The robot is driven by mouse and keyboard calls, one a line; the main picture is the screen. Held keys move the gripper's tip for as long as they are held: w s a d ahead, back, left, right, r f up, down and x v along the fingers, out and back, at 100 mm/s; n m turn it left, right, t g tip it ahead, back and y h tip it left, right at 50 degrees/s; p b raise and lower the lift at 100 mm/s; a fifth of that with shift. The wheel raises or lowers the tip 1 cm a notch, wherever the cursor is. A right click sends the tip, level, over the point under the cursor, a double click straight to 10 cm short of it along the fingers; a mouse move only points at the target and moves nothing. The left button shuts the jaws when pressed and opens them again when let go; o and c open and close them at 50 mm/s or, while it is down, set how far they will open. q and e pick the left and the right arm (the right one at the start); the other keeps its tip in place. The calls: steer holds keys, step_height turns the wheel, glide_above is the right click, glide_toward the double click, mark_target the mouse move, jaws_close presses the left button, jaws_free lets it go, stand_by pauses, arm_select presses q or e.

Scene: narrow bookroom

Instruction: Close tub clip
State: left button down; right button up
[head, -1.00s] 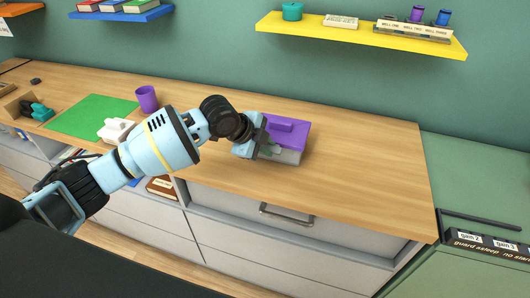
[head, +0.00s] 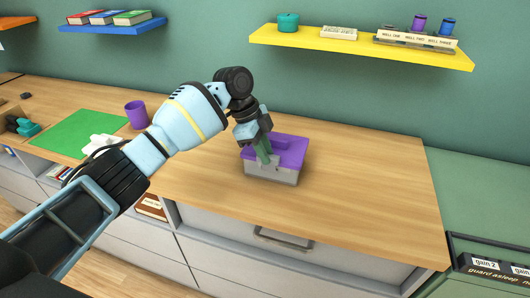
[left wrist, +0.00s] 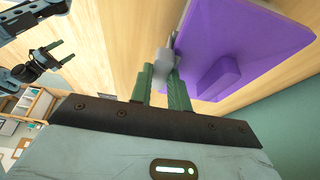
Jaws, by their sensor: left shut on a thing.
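The tub (head: 284,178) is a grey box with a purple lid (head: 291,151) on top, standing on the wooden counter. The lid and its raised block also show in the left wrist view (left wrist: 245,35). My left gripper (head: 265,157) reaches down at the tub's left front side. Its green fingers are shut on the grey clip (left wrist: 165,62) at the lid's edge. The fingers hide most of the clip in the head view, and I cannot tell whether it is latched. My right gripper (left wrist: 60,55) shows in the left wrist view, apart from the tub, with its fingers spread and empty.
A purple cup (head: 136,114), a green mat (head: 88,132) and a white object (head: 102,143) are left of the tub. A yellow shelf (head: 355,44) hangs on the wall behind. The counter right of the tub (head: 365,195) is clear.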

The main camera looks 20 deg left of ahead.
arm_select(q)
steer(key=c, duration=1.3)
jaws_free()
steer(key=shift+v, duration=3.85)
steer(key=shift+f, duration=0.1)
